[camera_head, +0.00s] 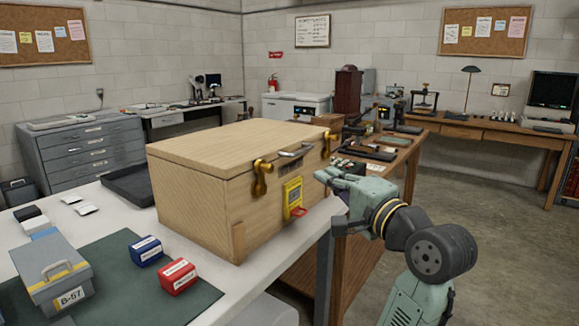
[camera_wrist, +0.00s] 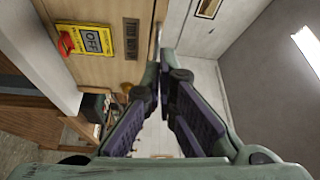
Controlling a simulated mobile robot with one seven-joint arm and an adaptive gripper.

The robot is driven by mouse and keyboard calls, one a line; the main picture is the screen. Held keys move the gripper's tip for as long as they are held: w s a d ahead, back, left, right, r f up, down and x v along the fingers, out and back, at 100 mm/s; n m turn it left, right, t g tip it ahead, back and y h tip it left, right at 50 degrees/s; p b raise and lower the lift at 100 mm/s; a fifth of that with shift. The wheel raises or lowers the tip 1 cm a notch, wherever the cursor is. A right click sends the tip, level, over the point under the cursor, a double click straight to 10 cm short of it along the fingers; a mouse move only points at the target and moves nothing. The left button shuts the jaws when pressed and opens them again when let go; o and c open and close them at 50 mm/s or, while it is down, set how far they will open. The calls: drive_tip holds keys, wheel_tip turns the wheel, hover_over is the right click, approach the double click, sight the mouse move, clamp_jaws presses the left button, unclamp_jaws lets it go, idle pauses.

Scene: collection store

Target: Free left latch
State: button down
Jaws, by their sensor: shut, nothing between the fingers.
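A large wooden case (camera_head: 205,200) stands on the white table, its lid down. The left latch (camera_head: 261,178), brass, is on the front near the left end, across the lid seam. A second brass latch (camera_head: 327,144) is near the right end. Between them is a yellow plate (camera_head: 293,195) with a red handle; in the wrist view this plate (camera_wrist: 90,40) reads OFF. My gripper (camera_head: 322,177) is shut and empty, in front of the case, right of the left latch and the yellow plate. Its fingertips (camera_wrist: 163,58) meet in the wrist view. I cannot make out the left latch there.
A black tray (camera_head: 130,185) lies behind. A wooden bench (camera_head: 400,150) with several tools is beyond my arm. Open floor lies right.

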drive_tip(key=w+a+p, duration=0.4)
drive_tip(key=w+a, duration=0.2)
drive_tip(key=a, duration=0.1)
drive_tip(key=shift+a, duration=0.3)
drive_tip(key=shift+s+a+r+n+t+y+b, duration=0.1)
drive_tip(key=shift+s+a+n+t+y+b, duration=0.1)
drive_tip(key=shift+n+b, duration=0.3)
drive_tip(key=shift+s+a+n+t+y+b, duration=0.1)
drive_tip(key=shift+s+n+b, duration=0.1)
drive_tip(key=shift+n+b, duration=0.25)
idle(0.4)
drive_tip(key=s+a+f+n+g+y+b, duration=0.1)
drive_tip(key=n+y+b, duration=0.3)
drive_tip(key=n+b, duration=0.6)
drive_tip(key=s+a+f+n+g+y+b, duration=0.1)
drive_tip(key=s+a+n+g+y+b, duration=0.2)
drive_tip(key=n+b, duration=0.6)
drive_tip(key=shift+s+f+n+y+b, duration=0.4)
drive_tip(key=shift+s+n+y, duration=0.5)
drive_tip(key=shift+y, duration=0.2)
